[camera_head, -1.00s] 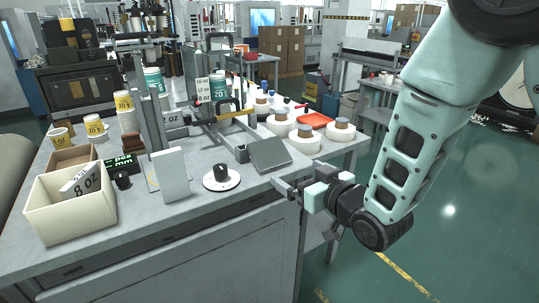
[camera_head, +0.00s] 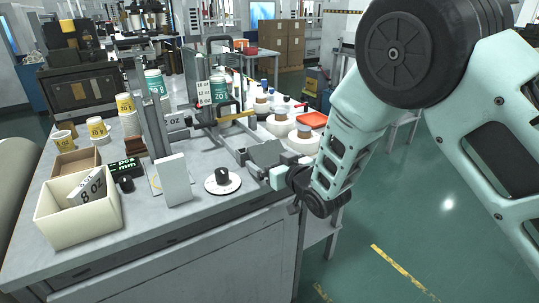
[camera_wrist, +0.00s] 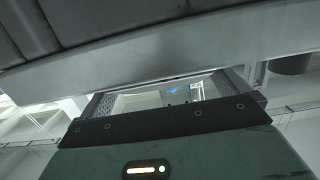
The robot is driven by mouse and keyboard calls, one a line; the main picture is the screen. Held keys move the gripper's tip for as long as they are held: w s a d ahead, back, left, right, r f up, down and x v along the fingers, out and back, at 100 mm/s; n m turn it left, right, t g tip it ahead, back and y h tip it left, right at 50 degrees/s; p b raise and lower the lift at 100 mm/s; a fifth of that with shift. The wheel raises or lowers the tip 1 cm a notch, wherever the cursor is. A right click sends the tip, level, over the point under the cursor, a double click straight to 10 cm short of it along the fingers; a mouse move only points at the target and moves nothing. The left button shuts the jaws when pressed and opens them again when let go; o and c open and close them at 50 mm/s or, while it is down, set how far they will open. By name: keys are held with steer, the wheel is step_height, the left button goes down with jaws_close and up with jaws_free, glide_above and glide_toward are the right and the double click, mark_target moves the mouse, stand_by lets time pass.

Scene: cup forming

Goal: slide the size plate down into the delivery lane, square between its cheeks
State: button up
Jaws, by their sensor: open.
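A white plate lettered "8 OZ" (camera_head: 92,188) leans inside the cream bin (camera_head: 70,228) at the left of the bench. Another lettered plate (camera_head: 177,121) sits at the upright metal frame (camera_head: 153,118) in the middle. I cannot tell for sure which is the size plate, or make out the delivery lane and its cheeks. My gripper (camera_head: 255,166) is open over the bench's right front, by a dark grey slab (camera_head: 265,151); contact is unclear. The wrist view shows the open gripper (camera_wrist: 170,92) with no lettered plate between its fingers.
A white upright block (camera_head: 174,180) and a white disc with a black knob (camera_head: 222,181) stand left of my gripper. Paper cups (camera_head: 97,129) stand at the left.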

steer(key=c, duration=0.8)
steer(key=shift+c, duration=0.2)
steer(key=shift+r, duration=0.1)
